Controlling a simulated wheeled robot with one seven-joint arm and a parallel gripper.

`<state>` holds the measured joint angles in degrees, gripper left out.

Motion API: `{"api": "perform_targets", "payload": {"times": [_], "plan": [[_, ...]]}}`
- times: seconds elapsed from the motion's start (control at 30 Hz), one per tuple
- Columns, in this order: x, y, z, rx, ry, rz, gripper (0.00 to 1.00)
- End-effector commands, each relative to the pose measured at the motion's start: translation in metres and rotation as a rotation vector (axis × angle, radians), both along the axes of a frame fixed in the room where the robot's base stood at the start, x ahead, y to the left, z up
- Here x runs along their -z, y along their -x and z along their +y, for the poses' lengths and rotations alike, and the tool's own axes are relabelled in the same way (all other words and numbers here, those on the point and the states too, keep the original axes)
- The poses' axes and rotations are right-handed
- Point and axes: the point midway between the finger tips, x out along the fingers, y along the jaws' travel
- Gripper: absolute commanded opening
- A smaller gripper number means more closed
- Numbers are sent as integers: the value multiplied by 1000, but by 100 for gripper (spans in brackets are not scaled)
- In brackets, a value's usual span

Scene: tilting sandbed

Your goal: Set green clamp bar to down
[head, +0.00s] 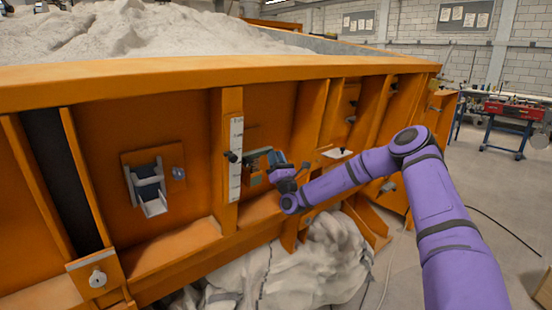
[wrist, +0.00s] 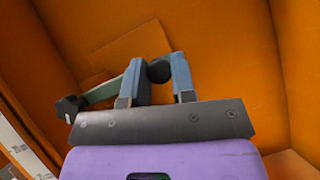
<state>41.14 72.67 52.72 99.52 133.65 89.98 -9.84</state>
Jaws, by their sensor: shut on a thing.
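The green clamp bar (head: 253,154) is on the side of the orange sandbed, just right of the upright white scale. It reaches roughly level from a black end near the scale towards my gripper (head: 272,158). In the wrist view, the bar (wrist: 103,93) runs from a black end at lower left up to my gripper (wrist: 158,60). My blue fingers are shut on the bar near a dark round part, which sits between them. The fingers hide part of the bar, and its mounting is hard to make out.
The white scale (head: 236,160) stands on an orange upright. A metal bracket (head: 150,190) sits on a panel to the left. Orange ribs (head: 307,112) flank the recess. Pale draped material (head: 318,262) lies below. Open floor (head: 500,200) is at the right.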

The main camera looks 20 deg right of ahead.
Motion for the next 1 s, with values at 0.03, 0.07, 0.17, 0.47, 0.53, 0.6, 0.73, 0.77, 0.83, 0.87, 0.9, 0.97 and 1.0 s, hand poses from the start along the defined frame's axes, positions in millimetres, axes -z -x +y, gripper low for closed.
{"api": "perform_targets", "payload": {"times": [0.03,0.07,0.17,0.47,0.53,0.6,0.73,0.77,0.83,0.87,0.9,0.97,1.0], "plan": [[2,0,-1,1,0,4,0],[2,0,-1,1,0,4,0],[2,0,-1,1,0,4,41],[1,0,0,0,0,2,50],[3,2,0,0,0,2,50],[6,5,-1,0,0,3,50],[19,17,-2,0,-2,5,50],[23,22,-3,0,-2,5,50],[32,31,-3,-1,0,5,50],[36,36,-4,-1,-2,6,50],[41,41,-5,1,-2,5,50],[49,49,-5,0,-1,6,50],[54,54,-6,1,-2,5,50]]}}
